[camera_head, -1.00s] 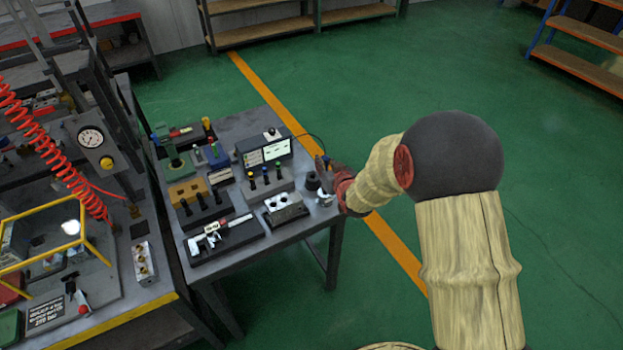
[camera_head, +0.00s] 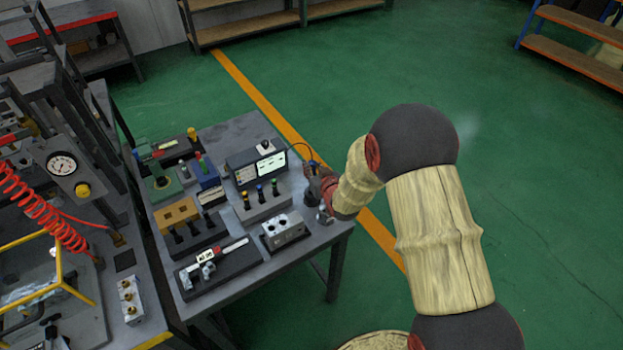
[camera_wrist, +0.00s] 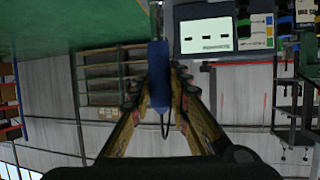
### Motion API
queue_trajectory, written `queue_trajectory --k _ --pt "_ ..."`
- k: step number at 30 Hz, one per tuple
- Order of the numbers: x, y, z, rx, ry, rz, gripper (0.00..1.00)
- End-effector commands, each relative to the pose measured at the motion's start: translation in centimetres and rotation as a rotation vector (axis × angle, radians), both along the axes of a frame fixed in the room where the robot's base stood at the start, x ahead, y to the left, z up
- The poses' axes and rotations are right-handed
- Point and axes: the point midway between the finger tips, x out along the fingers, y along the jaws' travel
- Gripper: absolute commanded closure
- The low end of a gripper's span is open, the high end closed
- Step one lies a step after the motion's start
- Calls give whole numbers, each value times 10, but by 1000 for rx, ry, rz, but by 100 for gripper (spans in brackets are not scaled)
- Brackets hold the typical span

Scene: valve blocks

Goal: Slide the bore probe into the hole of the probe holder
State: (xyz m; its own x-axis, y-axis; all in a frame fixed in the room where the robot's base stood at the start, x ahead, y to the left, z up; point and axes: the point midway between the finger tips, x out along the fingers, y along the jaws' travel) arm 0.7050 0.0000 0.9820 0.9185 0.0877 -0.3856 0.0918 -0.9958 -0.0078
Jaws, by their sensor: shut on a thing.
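The bore probe shows in the wrist view as a blue handle (camera_wrist: 158,70) with a thin metal stem and a dark cable loop at its other end. My gripper (camera_wrist: 159,88) is shut on the blue handle, one finger on each side. In the head view my gripper (camera_head: 314,182) is at the right end of the bench, beside the display box, and only a small blue bit of the probe (camera_head: 308,168) shows. I cannot make out the probe holder now; my gripper likely covers it. Whether the stem touches anything is hidden.
The display box (camera_head: 256,166), with a cable arching right, stands left of my gripper. A block with several coloured-top pins (camera_head: 264,206) and a metal block with holes (camera_head: 285,232) stand close by. A caliper (camera_head: 222,257) lies in front. Floor right of the bench is clear.

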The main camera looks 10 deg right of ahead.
Motion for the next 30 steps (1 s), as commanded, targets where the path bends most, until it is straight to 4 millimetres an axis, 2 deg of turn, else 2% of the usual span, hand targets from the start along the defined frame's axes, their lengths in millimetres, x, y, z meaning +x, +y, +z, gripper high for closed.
queue_trajectory --k 5,12,23,24,30 --pt "0 0 -12 0 -1 0 100" --pt "1 0 -41 1 -2 -1 100" --pt "1 0 -44 0 -3 -1 100" --pt "0 0 -45 1 -2 -1 82" --pt "0 0 -44 1 -2 0 70"
